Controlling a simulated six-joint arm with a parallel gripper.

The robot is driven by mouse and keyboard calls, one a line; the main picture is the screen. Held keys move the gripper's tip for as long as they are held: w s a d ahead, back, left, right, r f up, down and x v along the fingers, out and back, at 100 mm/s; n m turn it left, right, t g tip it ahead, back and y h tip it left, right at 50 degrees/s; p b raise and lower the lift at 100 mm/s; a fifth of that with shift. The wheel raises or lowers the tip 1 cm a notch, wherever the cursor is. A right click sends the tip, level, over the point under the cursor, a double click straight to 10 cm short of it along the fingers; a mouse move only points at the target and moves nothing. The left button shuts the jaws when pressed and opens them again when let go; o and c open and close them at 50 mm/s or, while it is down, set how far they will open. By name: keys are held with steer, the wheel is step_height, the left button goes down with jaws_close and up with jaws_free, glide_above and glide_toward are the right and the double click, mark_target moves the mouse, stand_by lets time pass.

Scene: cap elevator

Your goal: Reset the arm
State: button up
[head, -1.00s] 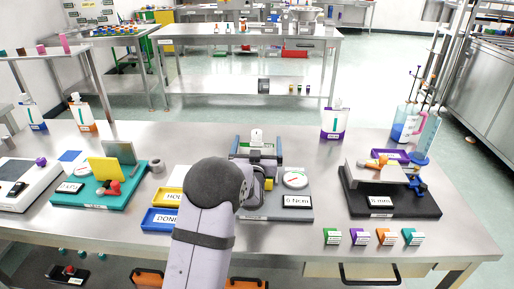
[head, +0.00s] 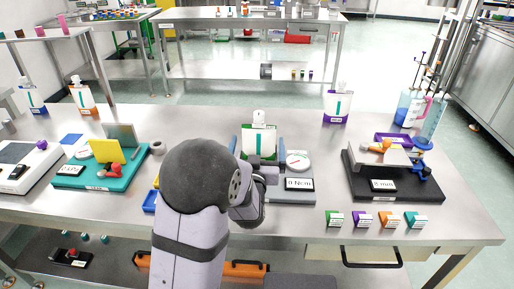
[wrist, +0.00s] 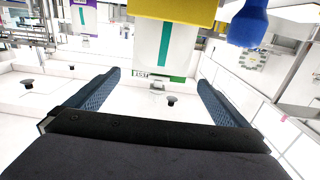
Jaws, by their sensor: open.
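My gripper (wrist: 159,80) is open in the wrist view, with its two blue padded fingers wide apart and nothing between them. A white pouch with a teal stripe (wrist: 180,45) is in front of the fingers there, with a yellow thing across the top of the picture. In the head view my arm (head: 195,210) rises at the front centre and hides part of my gripper. A pouch with a teal stripe and white cap (head: 259,141) stands upright just beyond it, on a grey device with a round dial (head: 298,160) and a display (head: 299,184).
A teal stand with a yellow plate (head: 107,150) is on the left. A black stand with a grey plate (head: 392,187) is on the right. Several small coloured cards (head: 361,219) line the front edge. A purple-based pouch (head: 337,106) stands behind.

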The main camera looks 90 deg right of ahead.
steer(key=shift+a, duration=0.4)
